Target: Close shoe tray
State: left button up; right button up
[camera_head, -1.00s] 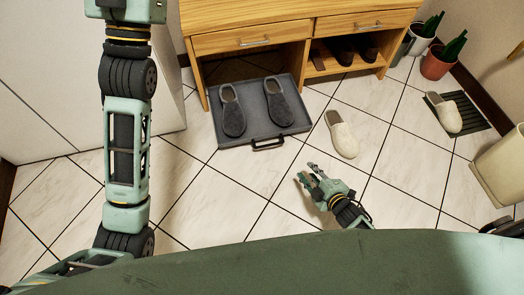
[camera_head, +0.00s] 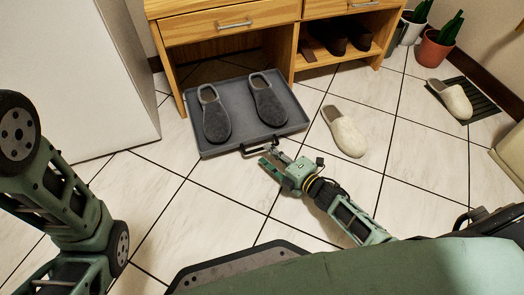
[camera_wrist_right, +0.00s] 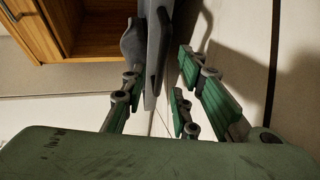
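The grey shoe tray (camera_head: 241,112) lies on the floor, pulled out in front of the wooden cabinet (camera_head: 222,28), its back part under it. Two dark grey slippers (camera_head: 215,115) (camera_head: 268,98) lie in it. Its dark handle (camera_head: 258,147) is on the front edge. My right gripper (camera_head: 272,164) is at the handle. In the right wrist view its green fingers (camera_wrist_right: 160,103) are apart, with the tray's front and handle (camera_wrist_right: 161,45) between or just beyond them; contact cannot be told. My left arm is at the left of the head view; its gripper is out of sight.
A beige slipper (camera_head: 344,132) lies on the tiles right of the tray. Another (camera_head: 452,100) is on a dark slatted mat (camera_head: 481,106). Dark shoes (camera_head: 330,38) sit on the cabinet's right shelf. Potted plants (camera_head: 436,50) stand at the right. Floor left of the tray is clear.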

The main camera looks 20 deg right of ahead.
jog(key=b+x, duration=0.2)
jog(key=x, duration=0.2)
jog(key=shift+w+f, duration=0.15)
jog(key=shift+w, duration=0.05)
jog(key=shift+c, duration=0.3)
grip_shut()
